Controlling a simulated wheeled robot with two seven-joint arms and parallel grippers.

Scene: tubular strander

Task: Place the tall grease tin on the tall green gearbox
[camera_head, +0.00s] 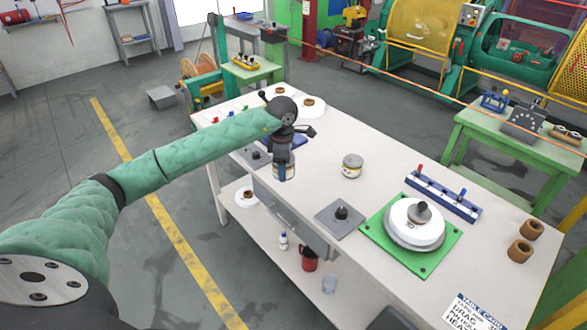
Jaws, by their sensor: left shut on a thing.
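My left gripper (284,158) points down over the near left edge of the white table and is shut on a tin (285,173) with a pale, yellowish label. The fingers hide the tin's upper part. I cannot tell whether its base touches the tabletop. A second, squat tin (352,167) stands free on the table to the right of my gripper. I cannot pick out a tall green gearbox for certain; a green machine housing (515,52) stands far off at the back right. My right gripper is not in view.
The white table (315,205) also bears a grey plate with a black knob (340,213), a green plate (447,256) under a white disc, a blue rack (443,195) and brown rings (520,250). A green side table (490,128) stands beyond.

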